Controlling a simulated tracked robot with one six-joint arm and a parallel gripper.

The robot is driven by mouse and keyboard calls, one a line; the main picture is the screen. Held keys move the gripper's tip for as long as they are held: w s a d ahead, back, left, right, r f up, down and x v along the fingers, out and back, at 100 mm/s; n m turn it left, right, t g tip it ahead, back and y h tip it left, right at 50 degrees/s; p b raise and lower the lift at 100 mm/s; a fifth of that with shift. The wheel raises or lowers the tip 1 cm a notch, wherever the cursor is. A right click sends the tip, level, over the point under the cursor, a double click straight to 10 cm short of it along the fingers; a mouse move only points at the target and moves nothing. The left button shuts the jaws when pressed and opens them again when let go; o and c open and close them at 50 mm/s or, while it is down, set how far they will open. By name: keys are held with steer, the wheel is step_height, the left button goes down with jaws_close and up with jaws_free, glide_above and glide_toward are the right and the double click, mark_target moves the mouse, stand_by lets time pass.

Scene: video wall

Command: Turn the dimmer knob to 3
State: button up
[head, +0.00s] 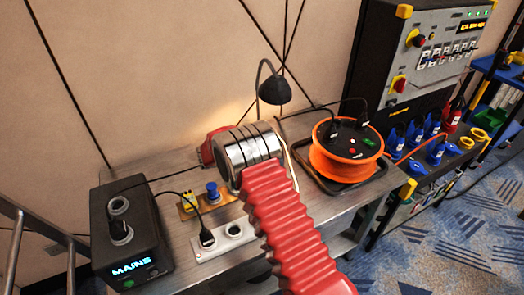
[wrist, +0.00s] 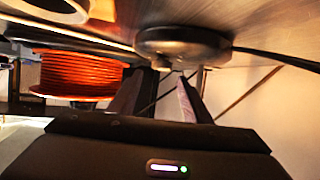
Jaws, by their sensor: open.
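No knob with a readable number scale shows, so I cannot tell for sure which part is the dimmer knob. A black box (head: 130,240) with a lit "MAINS" display stands at the left end of the bench in the head view, with round grey-ringed parts (head: 120,232) on it. My gripper (wrist: 168,76) is open and empty in the wrist view, its dark fingers pointing toward a black round base (wrist: 184,44) on the bench. I cannot tell whether they touch it. In the head view my arm hides the gripper.
An orange cable reel (head: 345,160) stands on the bench right of my arm, and shows in the wrist view (wrist: 75,75). A black lamp (head: 274,92) rises behind my arm. A socket strip (head: 222,240) and cables lie in front. A control cabinet (head: 425,60) stands at right.

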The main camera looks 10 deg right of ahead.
step_height(320, 180, up, 8)
stand_by(0.4)
